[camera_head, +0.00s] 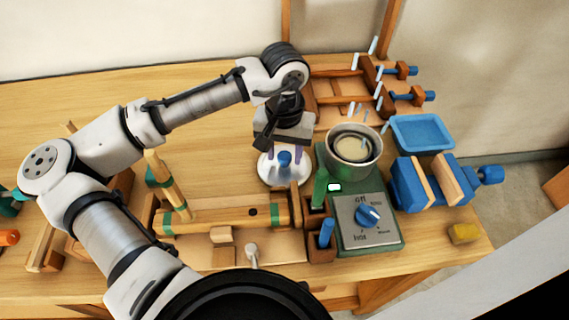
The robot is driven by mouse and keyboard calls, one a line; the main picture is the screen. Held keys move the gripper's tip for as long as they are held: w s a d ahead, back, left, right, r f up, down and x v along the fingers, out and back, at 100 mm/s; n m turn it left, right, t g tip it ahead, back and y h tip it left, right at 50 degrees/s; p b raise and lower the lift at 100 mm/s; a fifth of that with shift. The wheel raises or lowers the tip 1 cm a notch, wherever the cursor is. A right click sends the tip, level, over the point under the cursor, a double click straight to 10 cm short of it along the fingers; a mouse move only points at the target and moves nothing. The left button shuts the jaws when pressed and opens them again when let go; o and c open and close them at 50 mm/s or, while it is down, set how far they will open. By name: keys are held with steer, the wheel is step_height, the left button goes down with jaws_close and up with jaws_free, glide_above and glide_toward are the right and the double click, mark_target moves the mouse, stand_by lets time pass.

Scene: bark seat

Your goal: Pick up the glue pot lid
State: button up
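The glue pot lid (268,172) is a pale round disc with a blue knob, lying on the bench left of the green heater. My gripper (286,153) is pointed down directly over the lid. Its two pale lilac fingers look spread apart, with the blue knob between or just below their tips. I see no clear contact with the knob, and the gripper body hides the lid's far side. The grey glue pot (354,166) stands uncovered on the heater, with pale contents inside.
The green heater (388,236) with a blue dial and small wooden holders (319,250) stand close right of the lid. A clamped wooden piece (225,219) lies in front. A wooden rack (340,99), blue tray (422,133) and blue vise (407,185) fill the back right.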

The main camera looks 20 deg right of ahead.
jaws_close()
steer(key=shift+r, duration=0.1)
